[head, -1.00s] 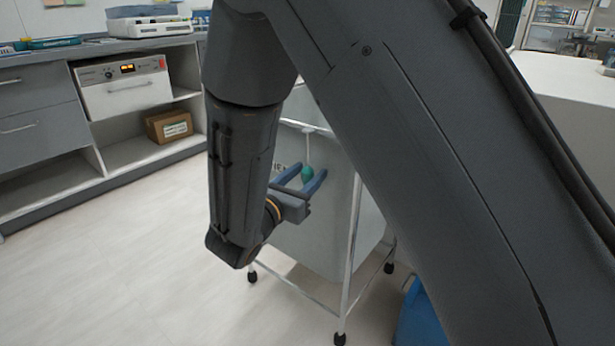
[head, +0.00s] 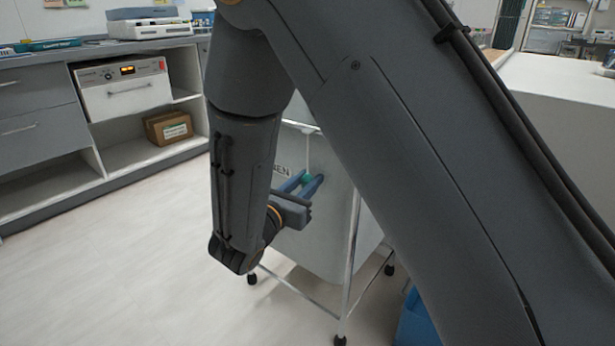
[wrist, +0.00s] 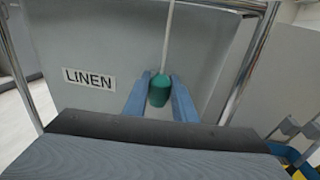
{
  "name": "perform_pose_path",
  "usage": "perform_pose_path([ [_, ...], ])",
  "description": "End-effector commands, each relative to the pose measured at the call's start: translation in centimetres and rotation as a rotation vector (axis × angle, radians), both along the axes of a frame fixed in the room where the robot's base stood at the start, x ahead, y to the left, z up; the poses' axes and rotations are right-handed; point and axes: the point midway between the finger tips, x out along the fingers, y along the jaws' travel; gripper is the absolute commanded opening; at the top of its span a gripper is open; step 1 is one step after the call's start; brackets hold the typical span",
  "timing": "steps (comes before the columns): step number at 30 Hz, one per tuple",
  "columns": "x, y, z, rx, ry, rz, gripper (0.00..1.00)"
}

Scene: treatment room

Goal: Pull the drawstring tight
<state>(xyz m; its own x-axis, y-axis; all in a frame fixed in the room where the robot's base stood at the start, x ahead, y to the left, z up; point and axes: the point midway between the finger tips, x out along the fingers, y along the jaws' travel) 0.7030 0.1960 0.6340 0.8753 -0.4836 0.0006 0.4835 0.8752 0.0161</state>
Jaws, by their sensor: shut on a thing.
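A green toggle (wrist: 160,90) hangs at the end of a pale drawstring (wrist: 169,40) on the front of the grey-white linen bag (wrist: 110,35). My gripper (wrist: 160,85) has its two blue fingers shut on the toggle, one on each side. In the head view my gripper (head: 307,181) is in front of the bag (head: 325,255), with the green toggle (head: 307,178) between the fingertips. The drawstring runs up from the toggle to the bag's top. My arm hides much of the bag in the head view.
The bag hangs in a metal-framed wheeled stand (head: 350,265). A blue bin (head: 414,322) stands on the floor to its right. A counter with open shelves (head: 130,140) is at the left, holding a cardboard box (head: 168,127). The floor at the left is clear.

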Motion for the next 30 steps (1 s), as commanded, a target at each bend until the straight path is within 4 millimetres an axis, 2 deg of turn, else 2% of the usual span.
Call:
perform_pose_path([
  [1, 0.0, 0.0, -1.4, -0.003, 0.003, 0.001, 0.00],
  [9, 0.0, 0.0, -8.2, -0.003, 0.004, 0.001, 0.00],
  [15, 0.0, 0.0, -12.3, -0.002, 0.003, 0.001, 0.00],
  [21, 0.0, 0.0, -14.4, 0.000, 0.002, 0.001, 0.00],
  [30, 0.0, 0.0, -14.9, 0.002, 0.005, 0.001, 0.00],
])
